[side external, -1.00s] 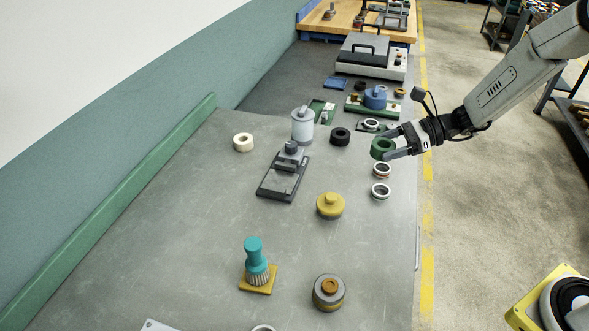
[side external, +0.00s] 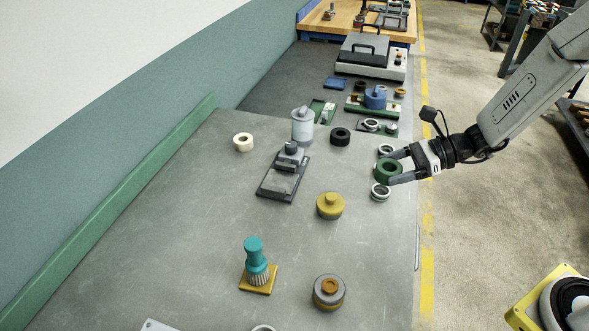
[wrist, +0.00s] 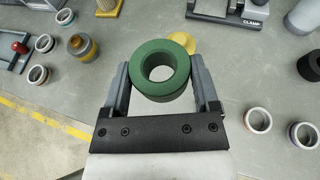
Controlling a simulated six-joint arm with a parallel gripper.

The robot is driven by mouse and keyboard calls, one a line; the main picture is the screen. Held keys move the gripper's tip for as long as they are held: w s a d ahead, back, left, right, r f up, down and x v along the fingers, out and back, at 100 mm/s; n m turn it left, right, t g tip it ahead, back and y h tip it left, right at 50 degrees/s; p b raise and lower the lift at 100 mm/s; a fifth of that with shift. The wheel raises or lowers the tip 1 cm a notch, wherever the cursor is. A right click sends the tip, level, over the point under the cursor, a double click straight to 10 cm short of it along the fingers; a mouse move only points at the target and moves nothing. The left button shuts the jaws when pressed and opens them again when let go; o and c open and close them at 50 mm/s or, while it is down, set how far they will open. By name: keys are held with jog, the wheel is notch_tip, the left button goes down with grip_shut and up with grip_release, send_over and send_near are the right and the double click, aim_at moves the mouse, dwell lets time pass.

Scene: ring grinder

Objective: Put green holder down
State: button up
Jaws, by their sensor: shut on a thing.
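The green holder (side external: 388,170) is a thick green ring with a hole through it. My gripper (side external: 397,167) is shut on it near the right edge of the grey table. In the wrist view the green holder (wrist: 161,69) sits between the two grey fingers, its hole facing the camera. Whether its underside touches the table cannot be told. A metal ring (side external: 380,192) lies just in front of the holder, and another ring (side external: 385,150) lies just behind it.
A yellow knobbed holder (side external: 330,206) and a clamp stand (side external: 283,178) are to the left. A brush (side external: 257,262) stands near the front. The table (side external: 210,220) is clear at left.

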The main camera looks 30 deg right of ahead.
send_over(342, 183)
jog(key=s, duration=0.5)
notch_tip(342, 183, down, 4)
jog(key=w+f, duration=0.1)
jog(key=f, duration=0.1)
jog(key=w+f, duration=0.2)
jog(key=shift+w+f, duration=0.2)
jog(key=shift+w, duration=0.05)
jog(key=shift+w+f, duration=0.45)
jog(key=shift+w+f, duration=0.25)
jog(key=shift+f, duration=1.6)
jog(key=shift+f, duration=0.1)
jog(key=o, duration=1.1)
